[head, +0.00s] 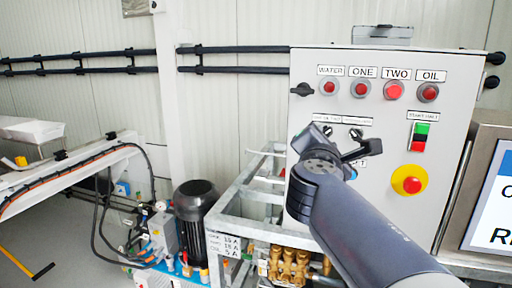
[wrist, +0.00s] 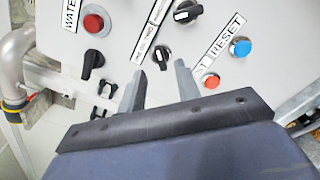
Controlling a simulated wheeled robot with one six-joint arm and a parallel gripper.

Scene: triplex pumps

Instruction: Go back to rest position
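My gripper (head: 335,142) is raised in front of the grey control panel (head: 452,110) in the head view, with my dark arm reaching up from the lower right. In the wrist view, my gripper's two grey fingers (wrist: 160,68) stand apart with nothing between them, so it is open and empty. The fingers point toward the panel face, just below a black selector knob (wrist: 162,56). I cannot tell the exact gap to the panel. In the head view, my gripper and arm hide part of the panel's lower left.
The panel carries red lamps (head: 393,90), a green and red switch (head: 420,137) and an emergency stop (head: 407,180). A blue button (wrist: 240,47) shows in the wrist view. A metal frame (head: 240,195), black motor (head: 195,215), brass pump (head: 288,265) and screen (head: 492,200) stand nearby.

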